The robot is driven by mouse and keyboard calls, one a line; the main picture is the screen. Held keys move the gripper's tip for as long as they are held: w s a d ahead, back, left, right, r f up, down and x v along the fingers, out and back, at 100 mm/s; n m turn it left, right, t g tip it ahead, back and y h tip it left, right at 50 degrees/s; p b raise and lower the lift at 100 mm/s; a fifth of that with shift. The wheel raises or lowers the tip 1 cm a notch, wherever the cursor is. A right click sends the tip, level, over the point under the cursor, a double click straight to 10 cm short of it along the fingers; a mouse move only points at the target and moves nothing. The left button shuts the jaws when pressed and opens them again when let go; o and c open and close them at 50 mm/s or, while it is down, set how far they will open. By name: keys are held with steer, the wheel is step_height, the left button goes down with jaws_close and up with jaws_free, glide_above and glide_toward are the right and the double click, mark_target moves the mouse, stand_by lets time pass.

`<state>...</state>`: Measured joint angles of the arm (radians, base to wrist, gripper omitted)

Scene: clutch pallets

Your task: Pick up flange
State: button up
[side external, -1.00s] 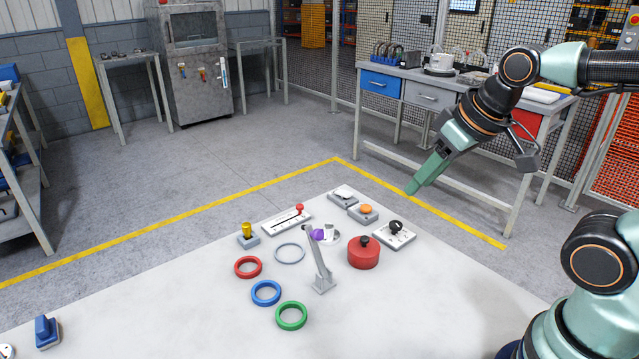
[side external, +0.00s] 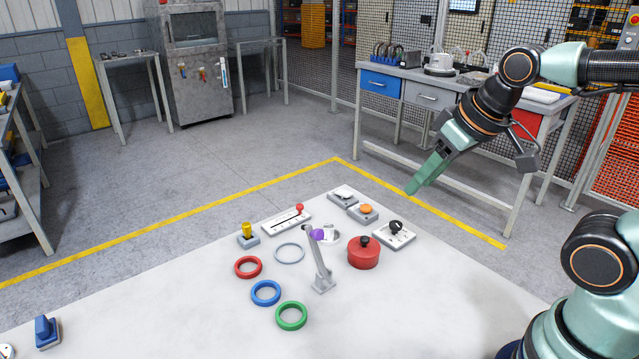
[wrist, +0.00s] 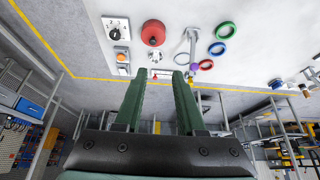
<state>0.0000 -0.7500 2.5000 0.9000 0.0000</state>
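No part is plainly marked as the flange. A silver-white round part (side external: 331,238) on the table, partly hidden by a tilted grey post with a purple tip (side external: 320,265), may be it, but I cannot be sure. In the wrist view a pale round part (wrist: 182,58) shows beside the post. My gripper (side external: 411,190) hangs in the air near the table's far right edge, away from these parts. In the wrist view my gripper (wrist: 160,73) has its two green fingers apart, with nothing held between them.
A red lidded pot (side external: 363,255) and a dial box (side external: 394,236) stand right of the post. Red (side external: 248,267), blue (side external: 265,293), green (side external: 291,316) and thin grey (side external: 289,253) rings lie left. An orange button box (side external: 362,213) stands behind. The table's front right is clear.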

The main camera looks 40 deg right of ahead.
stand_by(0.4)
steer(key=o, duration=1)
